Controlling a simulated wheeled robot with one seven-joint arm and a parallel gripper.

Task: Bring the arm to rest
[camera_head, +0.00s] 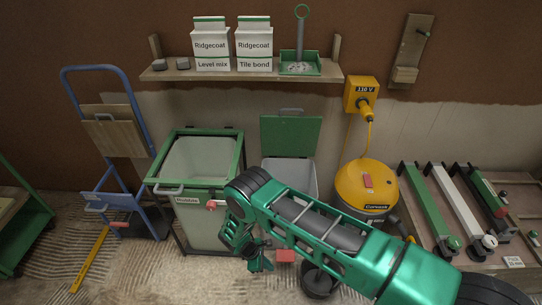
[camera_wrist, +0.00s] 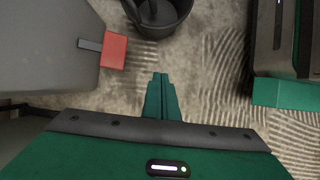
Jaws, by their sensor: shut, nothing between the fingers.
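My gripper (camera_head: 256,264) hangs at the end of my green arm, low in front of the bins in the head view. In the wrist view my gripper (camera_wrist: 160,80) shows its two green fingers together, pointing over the combed floor. The fingers are shut with nothing between them. The red pedal (camera_wrist: 115,50) of a grey bin lies left of the fingertips, and a dark bucket (camera_wrist: 158,25) stands just ahead of them.
A green-framed rubble bin (camera_head: 190,235) stands left of my arm. An open lidded bin (camera_head: 298,170) and a yellow vacuum (camera_head: 362,185) stand behind it. A blue hand truck (camera_head: 140,135) is at left, a rack of long tools (camera_head: 470,262) at right. A shelf (camera_head: 240,75) is above.

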